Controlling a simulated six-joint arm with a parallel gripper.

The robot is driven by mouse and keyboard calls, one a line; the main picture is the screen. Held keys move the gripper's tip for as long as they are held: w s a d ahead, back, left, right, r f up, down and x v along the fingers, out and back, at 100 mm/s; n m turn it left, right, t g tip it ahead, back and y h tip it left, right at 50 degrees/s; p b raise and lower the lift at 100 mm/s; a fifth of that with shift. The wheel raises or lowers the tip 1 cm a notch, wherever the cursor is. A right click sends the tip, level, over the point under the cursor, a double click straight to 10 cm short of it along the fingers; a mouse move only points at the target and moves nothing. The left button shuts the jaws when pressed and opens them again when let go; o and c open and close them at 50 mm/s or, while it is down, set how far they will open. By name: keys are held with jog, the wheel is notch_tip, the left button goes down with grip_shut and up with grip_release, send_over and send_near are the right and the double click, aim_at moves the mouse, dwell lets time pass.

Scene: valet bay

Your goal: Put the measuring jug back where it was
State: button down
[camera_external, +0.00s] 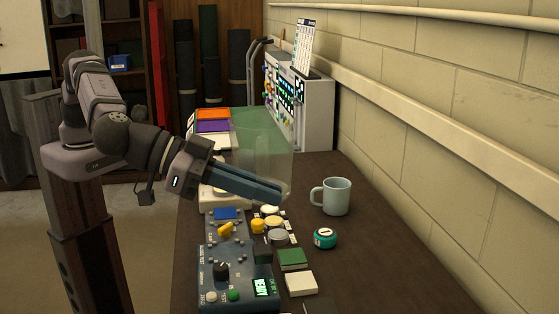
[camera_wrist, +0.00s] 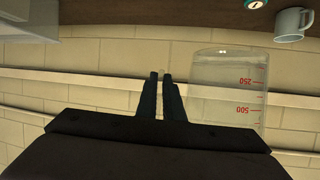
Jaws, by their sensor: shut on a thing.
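The measuring jug is clear and see-through, with red marks, and shows on the right of the wrist view (camera_wrist: 228,92). Its print is upside down there, as is the mug, so the jug looks upright. In the external view the jug (camera_external: 265,155) is a faint shape over the bench. My gripper (camera_external: 280,192) reaches across the bench from the left, its jaws shut on the jug. In the wrist view the fingers (camera_wrist: 161,78) are close together beside the jug. The exact grip spot, probably the handle, is hard to make out. The jug seems held above the bench top.
A pale mug (camera_external: 336,196) and a teal round tin (camera_external: 325,238) stand on the dark bench right of the jug. A blue control box (camera_external: 235,272), yellow and white pieces, and green and white blocks (camera_external: 292,259) lie in front. A block wall bounds the right.

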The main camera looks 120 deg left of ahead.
jog(key=s+f+n, duration=0.1)
jog(key=s+f, duration=0.4)
jog(key=s, duration=0.3)
jog(key=s+a+f+g+y, duration=0.1)
jog(key=s+f, duration=0.5)
jog(key=s, duration=0.2)
jog(key=s+f+n+g+y+p, duration=0.1)
jog(key=s+f, duration=0.5)
jog(key=s, duration=0.3)
jog(key=shift+s+a+f+n, duration=0.1)
jog(key=shift+a+f+n, duration=0.1)
jog(key=shift+f+n, duration=0.1)
jog(key=s+a+f+n+g+y, duration=0.1)
jog(key=s+a, duration=0.4)
jog(key=s, duration=0.5)
jog(key=shift+s+a, duration=0.2)
jog(key=shift+a, duration=0.15)
